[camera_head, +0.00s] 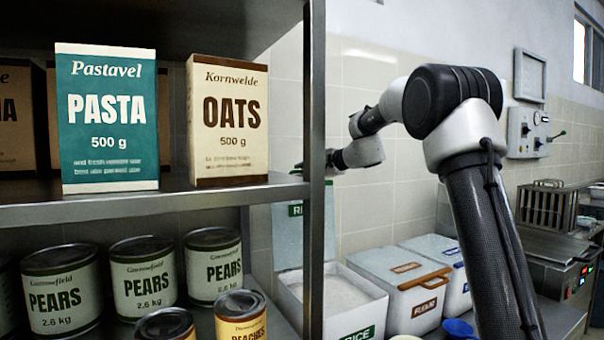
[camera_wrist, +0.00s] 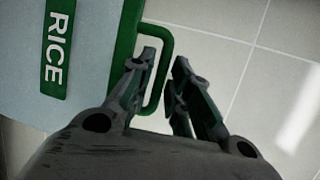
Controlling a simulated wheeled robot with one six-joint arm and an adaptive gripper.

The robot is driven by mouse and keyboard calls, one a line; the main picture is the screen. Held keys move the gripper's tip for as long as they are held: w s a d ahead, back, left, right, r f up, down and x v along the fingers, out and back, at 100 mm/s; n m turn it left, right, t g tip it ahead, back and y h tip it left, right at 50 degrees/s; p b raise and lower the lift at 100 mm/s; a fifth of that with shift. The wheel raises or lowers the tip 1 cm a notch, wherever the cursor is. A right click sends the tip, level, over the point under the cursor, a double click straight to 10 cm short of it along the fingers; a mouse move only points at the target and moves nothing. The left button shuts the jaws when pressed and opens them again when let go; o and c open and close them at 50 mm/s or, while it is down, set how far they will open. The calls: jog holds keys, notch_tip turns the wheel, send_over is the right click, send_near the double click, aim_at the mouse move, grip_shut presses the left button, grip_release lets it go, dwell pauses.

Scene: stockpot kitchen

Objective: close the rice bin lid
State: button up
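The rice bin (camera_head: 367,310) stands open in the head view, with white contents showing. Its pale lid (camera_head: 289,243) is raised upright at the back left, partly hidden by the shelf post. In the wrist view the lid (camera_wrist: 95,85) carries a green RICE label and a green loop handle (camera_wrist: 168,45) on its edge. My gripper (camera_wrist: 165,72) is open, one finger on each side of the handle's outer bar. I cannot tell whether either finger touches it. In the head view my gripper (camera_head: 303,168) is small and partly behind the post, near the lid's top.
A metal shelf post (camera_head: 313,250) stands in front of the lid. The shelf holds a pasta box (camera_head: 108,120), an oats box (camera_head: 229,120) and several cans. A closed flour bin (camera_head: 398,270) is right of the rice bin. A tiled wall (camera_head: 290,90) lies behind.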

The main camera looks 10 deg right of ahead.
jog(key=shift+x, duration=0.95)
grip_shut()
jog(key=shift+s+d, duration=0.1)
jog(key=shift+s, duration=0.05)
